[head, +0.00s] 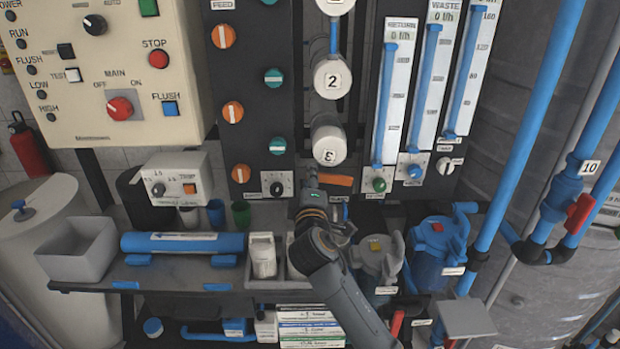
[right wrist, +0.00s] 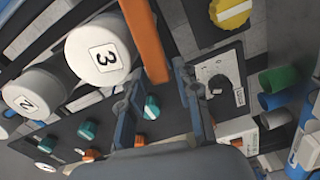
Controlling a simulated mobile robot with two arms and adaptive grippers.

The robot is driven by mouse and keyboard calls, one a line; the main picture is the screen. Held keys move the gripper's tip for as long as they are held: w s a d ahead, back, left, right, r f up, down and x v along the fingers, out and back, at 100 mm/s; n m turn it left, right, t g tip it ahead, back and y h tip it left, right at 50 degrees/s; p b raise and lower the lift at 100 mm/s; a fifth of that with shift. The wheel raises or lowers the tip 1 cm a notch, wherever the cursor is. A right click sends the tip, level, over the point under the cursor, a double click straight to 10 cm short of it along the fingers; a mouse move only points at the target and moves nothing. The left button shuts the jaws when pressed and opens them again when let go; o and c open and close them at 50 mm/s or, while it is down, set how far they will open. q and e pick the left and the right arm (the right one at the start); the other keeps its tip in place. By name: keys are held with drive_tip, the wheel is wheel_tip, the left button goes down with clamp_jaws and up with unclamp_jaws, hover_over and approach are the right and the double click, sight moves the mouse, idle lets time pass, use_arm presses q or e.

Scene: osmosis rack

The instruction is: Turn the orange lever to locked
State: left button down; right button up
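The orange lever (head: 335,180) lies roughly horizontal just below the white cylinder marked 3 (head: 328,140). My right gripper (head: 311,180) is at its left end in the head view. In the right wrist view the orange lever (right wrist: 146,38) comes down from the top edge, and its lower end shows between the two open fingertips of my right gripper (right wrist: 156,80). I cannot tell whether a finger touches it. The lever's mount and any locked marking are not readable. My left gripper is not in view.
A small plate with a black knob (head: 277,187) sits close to the left of my right gripper. Orange and teal knobs (head: 278,146) dot the dark panel. Flow tubes with a green knob (head: 379,185) stand to the right.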

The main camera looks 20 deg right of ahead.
drive_tip(key=shift+w+d, duration=0.1)
drive_tip(key=shift+w, duration=0.2)
clamp_jaws()
